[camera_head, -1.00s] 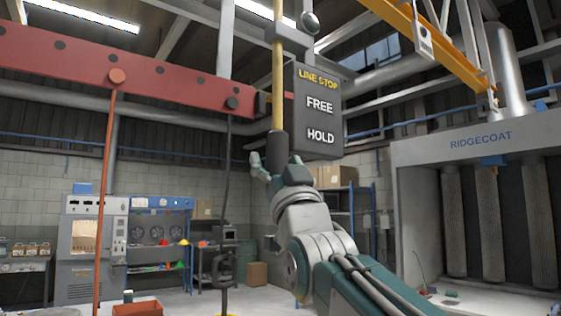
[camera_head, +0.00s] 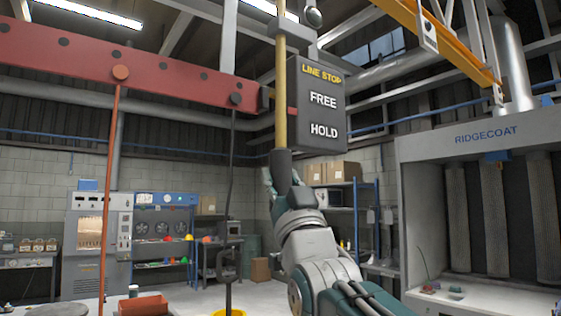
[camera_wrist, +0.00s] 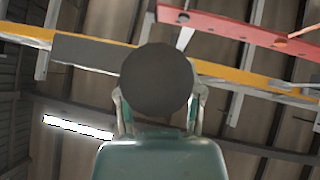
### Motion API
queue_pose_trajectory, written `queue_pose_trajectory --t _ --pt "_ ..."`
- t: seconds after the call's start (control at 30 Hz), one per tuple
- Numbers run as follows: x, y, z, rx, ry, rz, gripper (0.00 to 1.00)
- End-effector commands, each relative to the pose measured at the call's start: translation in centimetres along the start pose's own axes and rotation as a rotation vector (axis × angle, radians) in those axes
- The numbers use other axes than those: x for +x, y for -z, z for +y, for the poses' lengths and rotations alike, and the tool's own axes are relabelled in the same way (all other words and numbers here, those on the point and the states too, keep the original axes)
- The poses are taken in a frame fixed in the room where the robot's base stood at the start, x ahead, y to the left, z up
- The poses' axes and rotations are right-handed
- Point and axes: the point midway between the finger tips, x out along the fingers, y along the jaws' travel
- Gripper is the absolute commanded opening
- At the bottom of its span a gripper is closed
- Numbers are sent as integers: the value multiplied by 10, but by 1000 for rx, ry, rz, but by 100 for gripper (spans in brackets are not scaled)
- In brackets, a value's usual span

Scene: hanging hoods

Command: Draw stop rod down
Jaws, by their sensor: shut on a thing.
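The stop rod (camera_head: 282,95) is a yellow vertical bar hanging beside the dark "LINE STOP" box (camera_head: 322,110), with a black grip (camera_head: 281,160) at its lower end. The box reads FREE above and HOLD below. My gripper (camera_head: 280,180) is shut on the black grip from below. In the wrist view the grip's round dark end (camera_wrist: 157,80) fills the middle, with a finger on each side; it hides much of the rod.
A red beam (camera_head: 120,70) crosses the upper left, with an orange rod (camera_head: 108,190) and a dark hook line (camera_head: 230,190) hanging from it. The RIDGECOAT booth (camera_head: 480,150) stands at right. Shelves and benches line the back wall.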

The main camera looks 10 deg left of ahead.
Motion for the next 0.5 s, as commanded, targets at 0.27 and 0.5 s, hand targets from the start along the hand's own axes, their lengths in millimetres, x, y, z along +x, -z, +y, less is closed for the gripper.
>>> queue_pose_trajectory --t 0.27,0.5 --pt "-18 -18 0 1 0 -3 0" --pt "-19 -21 0 1 1 -7 0"
